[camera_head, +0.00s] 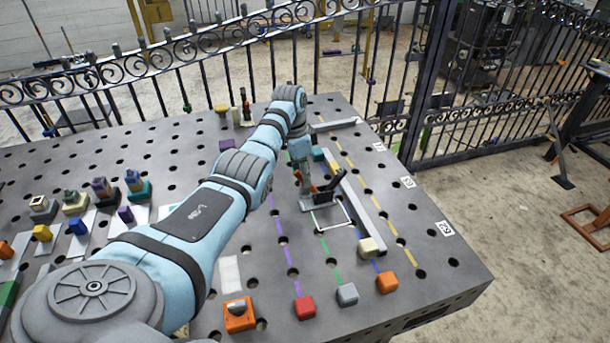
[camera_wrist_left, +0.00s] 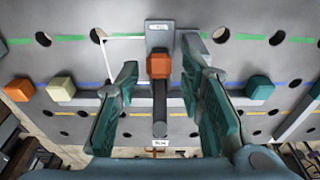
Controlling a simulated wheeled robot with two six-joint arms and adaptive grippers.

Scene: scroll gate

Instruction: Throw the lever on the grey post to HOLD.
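The grey post (camera_head: 322,205) stands on the table inside a white outline. In the left wrist view its grey base (camera_wrist_left: 158,33) is at the top middle. A dark lever (camera_head: 331,184) with an orange part at its pivot leans to the right from it. In the left wrist view the lever (camera_wrist_left: 160,100) runs down from the orange part (camera_wrist_left: 159,66) to a rounded end. My left gripper (camera_head: 304,178) is beside the post. Its teal fingers (camera_wrist_left: 160,75) are open, one on each side of the lever, with visible gaps. My right gripper is not in view.
A long grey rail (camera_head: 357,205) runs just right of the post, with a cream block (camera_head: 371,247) at its near end. Orange (camera_head: 387,282), grey (camera_head: 347,294) and red (camera_head: 305,307) blocks stand in front. A metal fence (camera_head: 300,55) borders the table's back.

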